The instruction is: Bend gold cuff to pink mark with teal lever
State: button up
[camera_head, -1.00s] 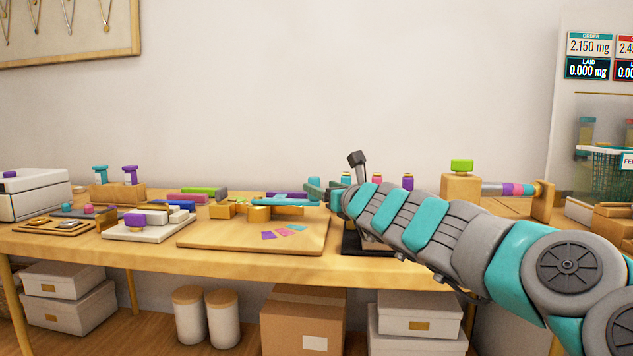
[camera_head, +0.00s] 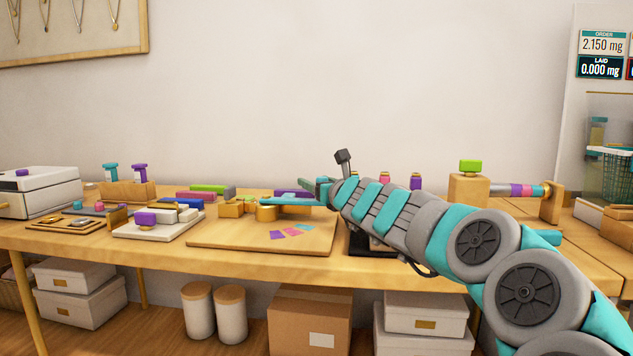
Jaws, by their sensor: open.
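The wooden bending board (camera_head: 220,236) lies on the middle of the bench. A teal lever (camera_head: 292,201) lies across its back part, reaching right from a round gold-coloured post (camera_head: 266,213). Purple, pink and teal marks are on the board in front of the lever; the pink mark (camera_head: 292,232) is the middle one. I cannot make out the gold cuff apart from the gold-coloured blocks (camera_head: 231,209) by the post. My gripper (camera_head: 313,188) is open, at or just above the lever's right end. Whether it touches the lever is hidden by perspective.
A white tray (camera_head: 130,229) with a purple-topped piece stands left of the board. Purple, green and pink bars (camera_head: 207,190) lie behind it. A dark stand is partly hidden under my arm. A wooden block with a green top (camera_head: 468,188) stands to the right.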

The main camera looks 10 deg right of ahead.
jog(key=shift+c, duration=0.2)
grip_shut()
dwell(1.1)
